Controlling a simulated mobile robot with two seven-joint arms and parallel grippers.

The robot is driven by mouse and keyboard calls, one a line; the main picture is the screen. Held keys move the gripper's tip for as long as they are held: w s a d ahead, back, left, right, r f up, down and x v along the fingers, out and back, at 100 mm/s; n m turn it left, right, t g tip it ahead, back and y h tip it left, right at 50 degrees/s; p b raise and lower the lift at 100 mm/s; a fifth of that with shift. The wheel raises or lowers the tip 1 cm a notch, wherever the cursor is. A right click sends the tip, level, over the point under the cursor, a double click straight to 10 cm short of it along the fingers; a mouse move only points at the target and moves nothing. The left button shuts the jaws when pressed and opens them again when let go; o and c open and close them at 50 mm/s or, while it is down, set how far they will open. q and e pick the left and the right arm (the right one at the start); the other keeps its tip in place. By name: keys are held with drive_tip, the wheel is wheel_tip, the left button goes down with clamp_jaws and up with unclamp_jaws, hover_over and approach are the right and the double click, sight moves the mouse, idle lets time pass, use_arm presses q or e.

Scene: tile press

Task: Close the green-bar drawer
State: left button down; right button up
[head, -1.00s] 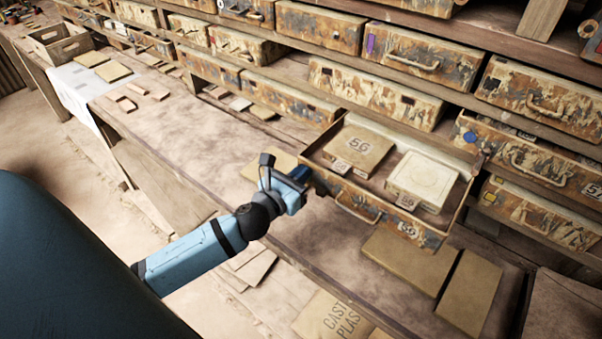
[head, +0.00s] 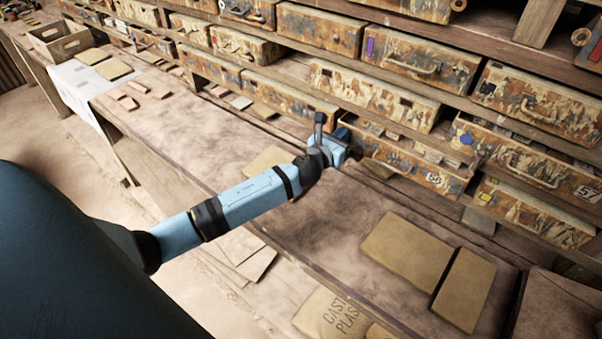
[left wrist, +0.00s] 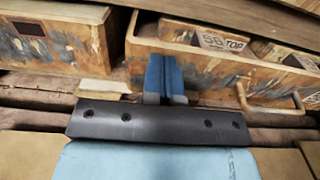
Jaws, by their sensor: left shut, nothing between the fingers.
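The drawer (head: 402,163) that stands a little out of the rack has a worn rust-and-tan front, a bar handle and a round numbered label. No green bar can be made out on it. Small tile labels show over its front edge, and the left wrist view shows a tile marked 56 TOP (left wrist: 218,42) inside. My left gripper (head: 343,133) is shut and empty at the left end of this drawer front. In the left wrist view its blue fingers (left wrist: 163,75) are up against the front, left of the handle (left wrist: 270,104). My right gripper is out of view.
Other drawers fill the rack, including one with a purple mark (head: 420,60) and one with a blue mark (head: 530,155). Two tan boards (head: 408,250) lie on the bench right of my arm. A wooden crate (head: 62,42) stands far left.

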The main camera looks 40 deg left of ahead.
use_arm(q)
drive_tip(key=w, duration=0.2)
drive_tip(key=shift+w+r, duration=0.1)
drive_tip(key=shift+w, duration=0.2)
drive_tip(key=shift+r, duration=0.2)
